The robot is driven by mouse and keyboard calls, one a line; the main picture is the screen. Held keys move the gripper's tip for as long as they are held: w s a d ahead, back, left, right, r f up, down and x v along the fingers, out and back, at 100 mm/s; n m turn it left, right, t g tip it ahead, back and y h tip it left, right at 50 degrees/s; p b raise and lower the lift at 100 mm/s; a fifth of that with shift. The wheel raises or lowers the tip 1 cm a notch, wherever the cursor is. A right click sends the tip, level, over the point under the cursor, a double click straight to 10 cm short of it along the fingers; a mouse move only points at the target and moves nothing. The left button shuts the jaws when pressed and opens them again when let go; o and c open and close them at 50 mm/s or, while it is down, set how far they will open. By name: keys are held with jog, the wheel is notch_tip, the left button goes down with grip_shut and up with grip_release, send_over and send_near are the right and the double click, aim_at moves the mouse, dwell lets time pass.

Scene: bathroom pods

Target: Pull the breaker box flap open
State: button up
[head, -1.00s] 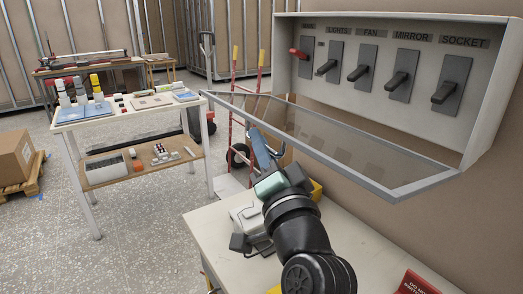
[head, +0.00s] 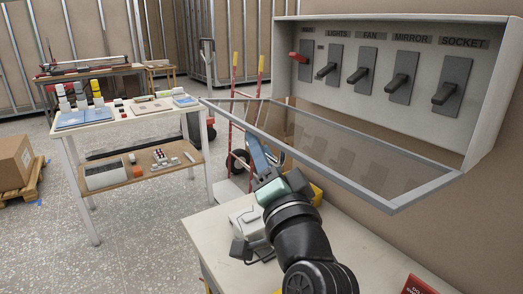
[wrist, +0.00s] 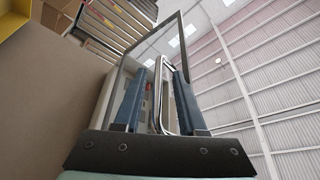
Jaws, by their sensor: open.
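The breaker box (head: 400,110) is on the wall at upper right, with several switches exposed. Its clear, grey-framed flap (head: 392,205) hangs out from the box's bottom edge, tilted outward and down. My gripper (head: 264,153) is open at the left part of the flap's outer edge, with its blue fingers beside the frame. In the wrist view, the fingers (wrist: 158,75) stand apart, with a shiny metal bar, seemingly the flap's handle (wrist: 166,95), between them. The clear flap (wrist: 146,45) fills the space beyond. I cannot tell whether a finger touches the flap.
A white table (head: 222,222) below the box holds a grey device (head: 250,218) and a red sign (head: 418,286). A red hand truck (head: 232,120) stands behind. A shelf table (head: 140,185) is at left. Open floor (head: 50,245) lies at lower left.

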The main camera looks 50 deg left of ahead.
jog(key=b+v, duration=0.2)
jog(key=v, duration=1.1)
jog(key=shift+r, duration=0.1)
